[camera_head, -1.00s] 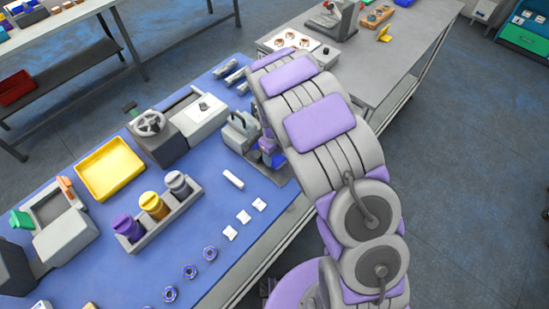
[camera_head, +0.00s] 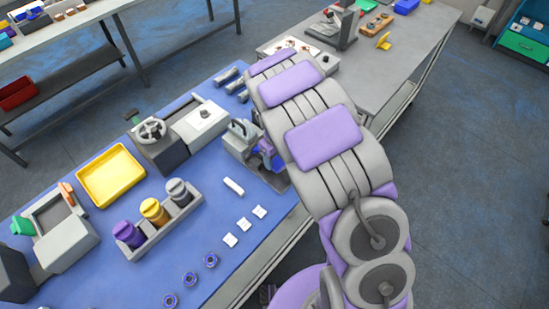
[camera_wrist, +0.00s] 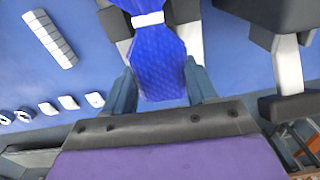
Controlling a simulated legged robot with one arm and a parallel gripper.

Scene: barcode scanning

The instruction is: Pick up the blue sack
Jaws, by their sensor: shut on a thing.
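The blue sack (camera_wrist: 163,58) shows in the wrist view at the top middle, with a white band around its neck. My gripper (camera_wrist: 158,82) has one finger on each side of the sack and is shut on it. In the head view my gripper (camera_head: 268,158) is over the right edge of the blue work surface (camera_head: 205,258), beside a grey device (camera_head: 240,135). My arm hides much of this spot, and I cannot clearly make out the sack there.
A yellow tray (camera_head: 110,175), a rack with several capped jars (camera_head: 153,211) and a box with a handwheel (camera_head: 160,146) stand to the left. Small white pieces (camera_head: 244,224) and blue rings (camera_head: 190,279) lie in front. Another grey table (camera_head: 400,45) stands behind.

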